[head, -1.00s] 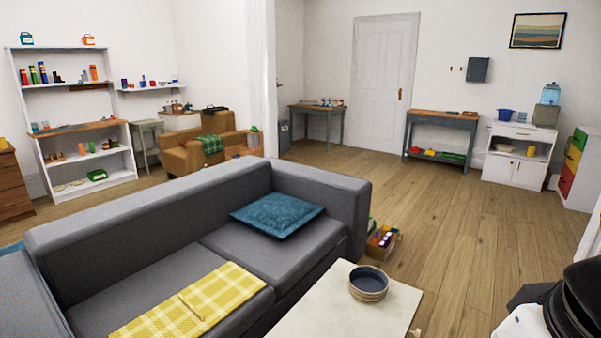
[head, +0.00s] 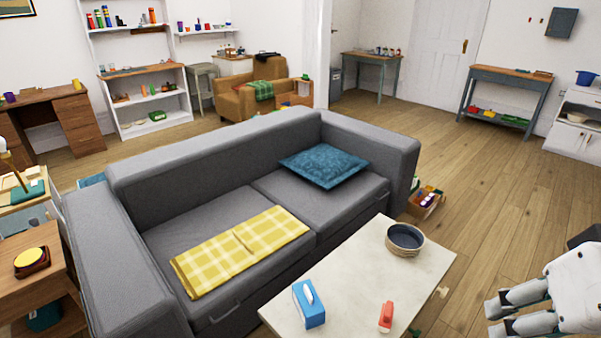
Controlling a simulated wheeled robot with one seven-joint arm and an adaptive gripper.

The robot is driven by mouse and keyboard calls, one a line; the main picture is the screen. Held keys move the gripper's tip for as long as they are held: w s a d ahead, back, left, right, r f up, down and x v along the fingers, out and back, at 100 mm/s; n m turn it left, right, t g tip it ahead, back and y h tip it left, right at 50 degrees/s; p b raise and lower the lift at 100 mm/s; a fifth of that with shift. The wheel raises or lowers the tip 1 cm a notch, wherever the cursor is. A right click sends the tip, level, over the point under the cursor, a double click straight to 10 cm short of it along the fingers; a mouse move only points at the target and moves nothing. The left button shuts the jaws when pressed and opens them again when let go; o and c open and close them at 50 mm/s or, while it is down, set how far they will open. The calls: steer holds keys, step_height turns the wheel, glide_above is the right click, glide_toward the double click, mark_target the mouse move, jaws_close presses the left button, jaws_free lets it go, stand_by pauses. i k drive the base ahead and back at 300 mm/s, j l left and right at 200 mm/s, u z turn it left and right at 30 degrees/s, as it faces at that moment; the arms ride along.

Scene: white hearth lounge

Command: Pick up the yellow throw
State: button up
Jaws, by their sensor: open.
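The yellow throw (head: 222,262) has a yellow and white check pattern. It lies folded flat on the left seat cushion of the grey sofa (head: 215,165), reaching the front edge of the seat. All of it seems to be in view, with nothing on it. My gripper (head: 492,318) is at the bottom right corner of the head view, partly cut off by the frame. It is open and empty, beyond the coffee table and well apart from the throw.
A pale coffee table (head: 357,270) stands in front of the sofa. It holds a blue tissue box (head: 309,304), a red and white bottle (head: 386,316) and a dark bowl (head: 405,238). A teal cushion (head: 324,165) lies on the right seat.

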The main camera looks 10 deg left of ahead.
mark_target(238, 249)
steer(key=i+j, duration=0.2)
steer(key=j, duration=0.15)
steer(key=i+j, duration=0.2)
steer(key=i+j+z, duration=0.1)
steer(key=i+j, duration=0.15)
steer(key=j, duration=0.2)
steer(key=i+j, duration=0.2)
steer(key=j, duration=0.15)
steer(key=i+j+z, duration=0.1)
steer(key=j, duration=0.25)
steer(key=i, duration=0.05)
